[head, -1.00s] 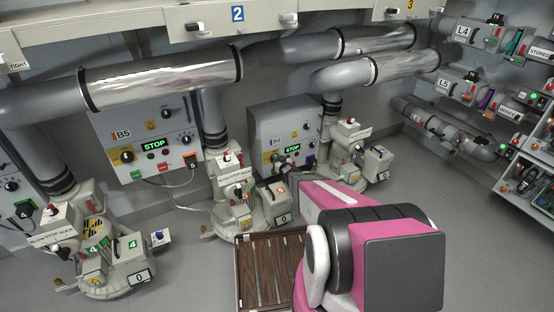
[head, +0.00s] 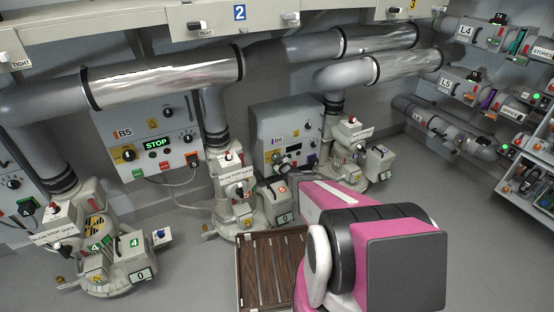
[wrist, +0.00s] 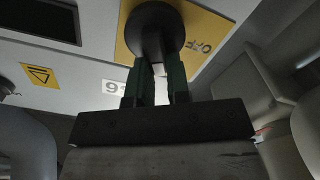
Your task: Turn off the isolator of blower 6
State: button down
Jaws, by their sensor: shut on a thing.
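The blower 6 control box, labelled B6 (head: 260,122), is on the back wall in the head view. Its display (head: 294,148) is dark, and a dark display (wrist: 40,18) also shows in the wrist view. The isolator is a round black knob (wrist: 155,30) on a yellow plate (wrist: 203,38) with the word OFF beside it. In the wrist view my gripper (wrist: 158,68), with its dark green fingers, is shut on the knob. The part of the knob between the fingers is hidden, so its exact pointing is unclear. In the head view my pink arm partly hides this area.
Blower housings with pipes stand in front of the wall. A slatted wooden pallet (head: 240,268) lies left of my arm. Shelving (head: 520,200) stands at the right. Grey floor is free right of my arm.

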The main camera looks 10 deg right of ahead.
dwell(0.4)
jog(key=c, duration=1.1)
grip_release()
notch_tip(320, 180, up, 5)
jog(key=shift+s+f, duration=0.1)
jog(key=shift+f, duration=0.1)
jog(key=s+a+r, duration=0.2)
jog(key=a, duration=0.1)
jog(key=s+a+r, duration=0.2)
jog(key=a, duration=0.1)
jog(key=s+a+r, duration=0.2)
jog(key=a, duration=0.2)
jog(key=shift+r, duration=0.2)
